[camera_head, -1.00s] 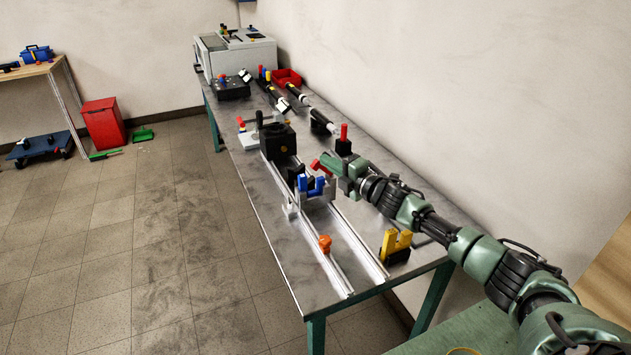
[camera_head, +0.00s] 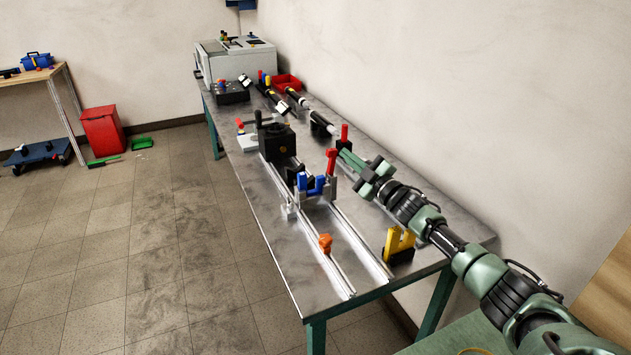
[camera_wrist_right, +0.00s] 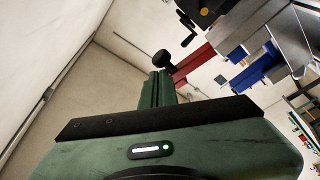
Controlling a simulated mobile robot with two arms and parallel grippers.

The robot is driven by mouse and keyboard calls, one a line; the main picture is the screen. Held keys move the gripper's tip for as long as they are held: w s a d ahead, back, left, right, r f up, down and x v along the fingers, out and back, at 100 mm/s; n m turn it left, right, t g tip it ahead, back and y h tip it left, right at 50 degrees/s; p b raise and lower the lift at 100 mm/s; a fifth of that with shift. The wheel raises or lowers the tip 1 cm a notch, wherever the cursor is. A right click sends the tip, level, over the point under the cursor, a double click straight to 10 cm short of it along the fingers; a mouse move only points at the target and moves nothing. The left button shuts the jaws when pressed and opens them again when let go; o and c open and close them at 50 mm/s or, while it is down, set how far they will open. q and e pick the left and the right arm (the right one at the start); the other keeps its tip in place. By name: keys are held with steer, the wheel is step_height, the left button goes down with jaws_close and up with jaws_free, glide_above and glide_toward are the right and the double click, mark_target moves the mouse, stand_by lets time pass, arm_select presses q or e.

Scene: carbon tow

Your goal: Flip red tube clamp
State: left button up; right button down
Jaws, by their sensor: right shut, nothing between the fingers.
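The red tube clamp (camera_head: 331,160) stands up steeply beside the blue clamp pieces (camera_head: 318,185) on the rail fixture. In the right wrist view the red clamp (camera_wrist_right: 193,65) is a long red bar just past my fingertips, with the blue part (camera_wrist_right: 255,68) to its right. My right gripper (camera_head: 345,154) is shut and empty, its tips close to the right of the red clamp. The wrist view shows its green fingers (camera_wrist_right: 161,84) together; whether they touch the red bar I cannot tell. My left gripper is out of view.
A black block (camera_head: 276,140) sits on the rails behind the clamps. An orange knob (camera_head: 325,243) and a yellow clamp (camera_head: 399,243) are at the near end. A black-based red lever (camera_head: 344,133) stands behind my gripper. The table's front left (camera_head: 285,255) is bare.

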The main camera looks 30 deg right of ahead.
steer(key=shift+d+f+b, duration=0.3)
steer(key=shift+d, duration=0.25)
stand_by(0.4)
step_height(320, 180, up, 20)
steer(key=p, duration=0.2)
stand_by(0.3)
steer(key=shift+p, duration=0.3)
